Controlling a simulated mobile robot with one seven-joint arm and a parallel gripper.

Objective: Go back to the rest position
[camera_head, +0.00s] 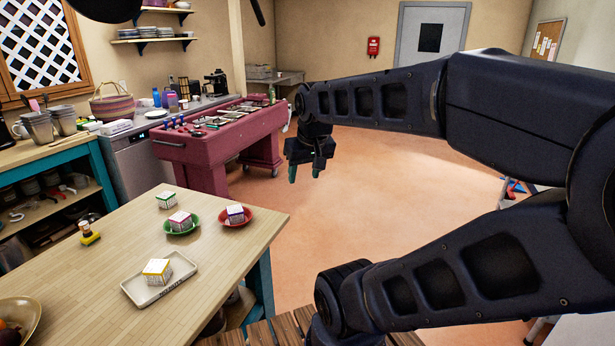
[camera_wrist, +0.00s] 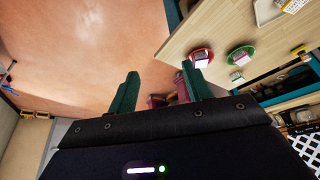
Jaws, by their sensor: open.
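My gripper (camera_head: 306,172) hangs from the outstretched arm over the open floor, to the right of the wooden table and apart from it. In the wrist view my gripper (camera_wrist: 160,88) shows its two green fingers spread apart with nothing between them. The wooden table (camera_head: 110,262) stands at the lower left. On it are a box on a red plate (camera_head: 246,222), a box on a green plate (camera_head: 168,230), a box on a white tray (camera_head: 135,294), and a bare box (camera_head: 166,200).
A yellow-based item (camera_head: 91,239) and a bowl (camera_head: 22,314) also sit on the table. A dark red foosball table (camera_head: 205,165) stands behind it. A grey counter (camera_head: 125,160) and shelves (camera_head: 45,205) line the left. The orange floor (camera_head: 400,180) in the middle is clear.

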